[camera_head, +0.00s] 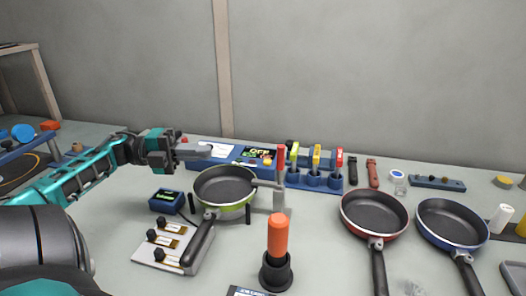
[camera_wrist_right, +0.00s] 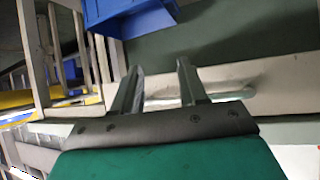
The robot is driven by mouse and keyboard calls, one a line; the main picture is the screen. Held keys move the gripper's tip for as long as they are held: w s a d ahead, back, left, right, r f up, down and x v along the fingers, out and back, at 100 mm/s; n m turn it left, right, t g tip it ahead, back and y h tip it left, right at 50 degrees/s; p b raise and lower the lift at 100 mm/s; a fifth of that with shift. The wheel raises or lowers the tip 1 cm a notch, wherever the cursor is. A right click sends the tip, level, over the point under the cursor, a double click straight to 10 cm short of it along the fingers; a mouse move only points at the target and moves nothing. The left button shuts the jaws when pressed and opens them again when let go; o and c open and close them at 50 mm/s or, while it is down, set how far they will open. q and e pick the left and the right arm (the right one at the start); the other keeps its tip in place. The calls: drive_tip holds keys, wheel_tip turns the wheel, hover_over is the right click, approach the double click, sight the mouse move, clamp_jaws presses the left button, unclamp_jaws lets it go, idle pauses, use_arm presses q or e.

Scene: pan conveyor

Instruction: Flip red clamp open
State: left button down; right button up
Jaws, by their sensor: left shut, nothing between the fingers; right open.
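The red clamp (camera_head: 281,163) has a red handle that stands upright. Its grey metal body (camera_head: 279,198) is on the table, and its arm reaches left to the rim of the green pan (camera_head: 225,187). My left gripper (camera_head: 207,152) is shut and empty. It appears above and behind the green pan, left of the clamp handle and apart from it in the picture. My right gripper (camera_wrist_right: 158,80) is open and empty in the right wrist view, away from the clamp. It is not visible in the head view.
A red pan (camera_head: 374,213) and a blue pan (camera_head: 451,225) lie to the right. An orange-handled tool (camera_head: 278,236) stands in a black holder in front of the clamp. A blue rack (camera_head: 325,185) with coloured handles is behind. A white switch panel (camera_head: 150,256) is front left.

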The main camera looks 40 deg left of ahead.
use_arm(q)
drive_tip(key=b+x, duration=0.1)
drive_tip(key=x, duration=1.3)
